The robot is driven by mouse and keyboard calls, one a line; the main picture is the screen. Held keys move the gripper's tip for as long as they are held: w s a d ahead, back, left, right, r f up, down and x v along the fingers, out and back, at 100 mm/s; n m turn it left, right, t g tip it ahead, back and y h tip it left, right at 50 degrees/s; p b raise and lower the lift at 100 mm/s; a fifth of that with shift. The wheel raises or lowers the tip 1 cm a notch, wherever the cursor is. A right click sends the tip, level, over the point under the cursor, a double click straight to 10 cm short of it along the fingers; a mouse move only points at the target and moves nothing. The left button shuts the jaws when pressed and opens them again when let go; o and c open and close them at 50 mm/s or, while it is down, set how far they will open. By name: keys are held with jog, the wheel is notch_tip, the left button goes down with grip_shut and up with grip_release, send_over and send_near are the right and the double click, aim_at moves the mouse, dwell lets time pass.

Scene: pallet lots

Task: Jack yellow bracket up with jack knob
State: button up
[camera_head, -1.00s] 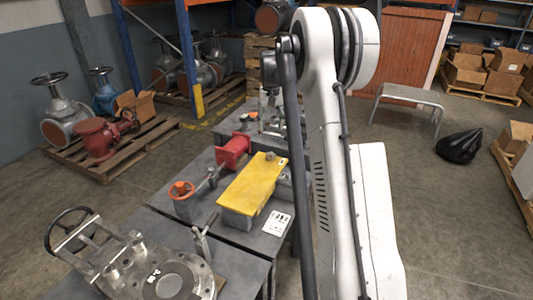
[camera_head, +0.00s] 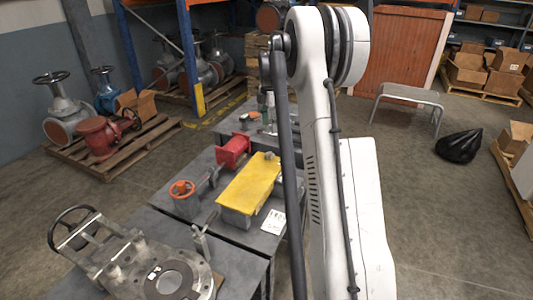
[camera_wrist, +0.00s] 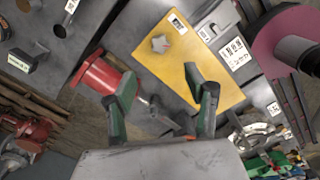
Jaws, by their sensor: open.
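The yellow bracket (camera_head: 250,181) is a flat yellow plate on a grey block, on the grey table left of my arm in the head view. It also shows in the wrist view (camera_wrist: 182,58), seen from above. The small grey star-shaped jack knob (camera_wrist: 160,44) is on the plate near one end; it also shows in the head view (camera_head: 270,155). My gripper (camera_wrist: 160,78) has two green-and-black fingers spread apart, with nothing between them. In the picture the knob is beyond the fingertips. My arm hides the gripper in the head view.
A red flanged spool (camera_head: 232,150) and an orange-wheeled valve (camera_head: 183,189) are close to the bracket's left. A large grey valve (camera_head: 150,270) is on the near table. A white marked card (camera_head: 274,222) lies beside the bracket. Open floor is on the right.

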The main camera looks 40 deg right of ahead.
aim_at(270, 154)
jog(key=shift+n, duration=0.4)
notch_tip(270, 154, down, 14)
jog(key=shift+r+b, duration=0.1)
jog(key=shift+b, duration=1.15)
jog(key=c, duration=1.1)
jog(key=shift+c, duration=0.2)
jog(key=shift+m, duration=0.3)
